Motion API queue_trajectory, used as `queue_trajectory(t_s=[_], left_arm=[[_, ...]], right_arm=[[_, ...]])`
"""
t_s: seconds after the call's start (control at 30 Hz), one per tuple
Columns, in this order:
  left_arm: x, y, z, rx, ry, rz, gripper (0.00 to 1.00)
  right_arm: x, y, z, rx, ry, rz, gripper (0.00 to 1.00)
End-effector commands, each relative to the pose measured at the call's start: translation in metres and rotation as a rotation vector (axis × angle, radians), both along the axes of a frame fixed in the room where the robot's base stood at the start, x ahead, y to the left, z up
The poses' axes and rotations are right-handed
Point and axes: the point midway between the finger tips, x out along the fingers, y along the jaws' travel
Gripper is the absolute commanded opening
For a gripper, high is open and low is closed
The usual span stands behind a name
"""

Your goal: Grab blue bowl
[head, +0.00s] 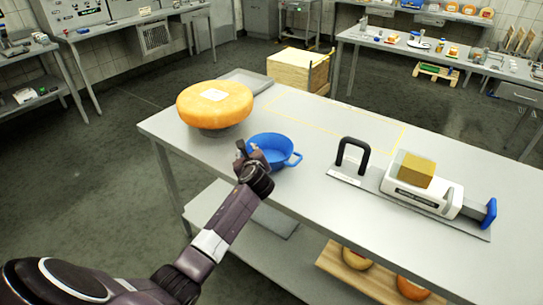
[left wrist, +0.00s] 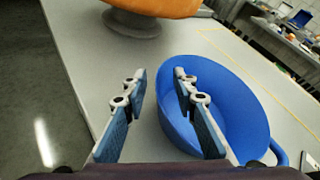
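The blue bowl (head: 283,148) stands on the metal table near its front edge, with a handle at its right side. It also shows in the left wrist view (left wrist: 238,108). My left gripper (head: 247,149) is at the bowl's left side. In the left wrist view its two fingers (left wrist: 160,88) are apart, with one finger over the bowl and the other left of it above the table. The bowl's left rim shows between the fingers; I cannot tell whether either finger touches it. My right gripper is not in view.
A large orange cheese wheel (head: 215,102) on a stand is close behind-left of the bowl. A slicer-like device with a cheese block (head: 416,168) is to the right on the table (head: 330,125). A flat grey tray (head: 247,80) lies at the back. The table between is clear.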

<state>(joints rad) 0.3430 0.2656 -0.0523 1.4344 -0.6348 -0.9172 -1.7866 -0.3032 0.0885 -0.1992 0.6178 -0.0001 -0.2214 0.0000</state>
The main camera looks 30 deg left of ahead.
Motion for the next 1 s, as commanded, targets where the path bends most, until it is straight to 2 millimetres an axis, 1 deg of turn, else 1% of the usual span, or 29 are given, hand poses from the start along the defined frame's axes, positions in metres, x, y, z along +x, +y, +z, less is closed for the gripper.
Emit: queue_trajectory(t_s=[0.1, 0.27, 0.37, 0.5, 0.53, 0.8, 1.0], left_arm=[[0.002, 0.002, -0.001, -0.001, -0.001, 0.000, 0.26], [0.002, 0.002, -0.001, -0.001, -0.001, 0.000, 0.26], [0.002, 0.002, -0.001, 0.000, 0.000, 0.000, 0.17], [0.002, 0.002, -0.001, 0.000, 0.000, 0.000, 0.02], [0.002, 0.002, -0.001, 0.000, 0.000, 0.000, 0.00], [0.002, 0.002, 0.000, 0.001, -0.003, -0.001, 0.00], [0.002, 0.002, 0.002, 0.001, -0.003, -0.001, 0.00]], right_arm=[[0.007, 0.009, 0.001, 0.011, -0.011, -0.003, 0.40], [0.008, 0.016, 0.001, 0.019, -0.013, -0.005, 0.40], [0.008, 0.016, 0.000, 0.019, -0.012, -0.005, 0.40], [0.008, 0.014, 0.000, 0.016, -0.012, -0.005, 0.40], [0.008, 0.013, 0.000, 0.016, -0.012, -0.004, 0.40], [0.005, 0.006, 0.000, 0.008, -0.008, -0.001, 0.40], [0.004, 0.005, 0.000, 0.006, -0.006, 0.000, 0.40]])
